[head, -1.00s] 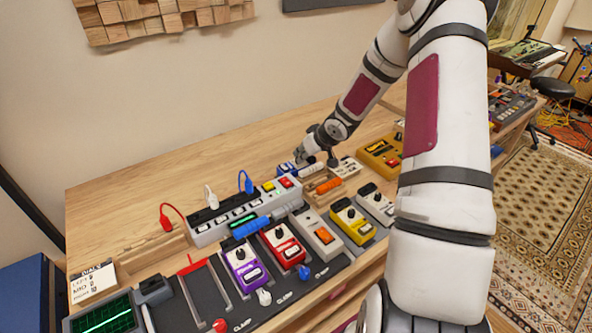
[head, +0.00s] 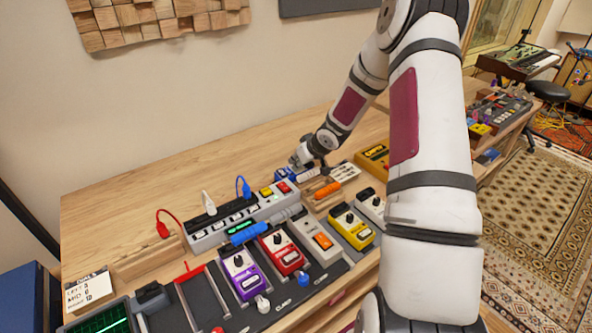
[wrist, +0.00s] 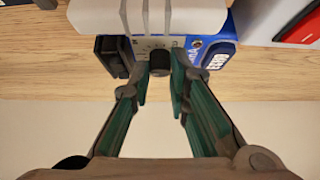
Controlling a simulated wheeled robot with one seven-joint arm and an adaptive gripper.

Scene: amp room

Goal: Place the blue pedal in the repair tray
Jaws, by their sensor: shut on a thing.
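The blue pedal (head: 285,174) sits on the wooden bench behind the power strip, partly hidden by my gripper (head: 306,166). In the wrist view, the blue pedal (wrist: 216,48) shows a blue side with white lettering, a grey face and a black knob. My gripper (wrist: 160,78) has its two teal-padded fingers closed about the knob end of this pedal. A pale ribbed object covers part of the pedal there.
A grey power strip (head: 222,231) with red, white and blue plugs lies left of my gripper. Several pedals, including purple (head: 242,270), red (head: 283,246) and yellow (head: 350,222), stand along the front. An amber pedal (head: 373,158) is at the right. The bench's back left (head: 150,185) is clear.

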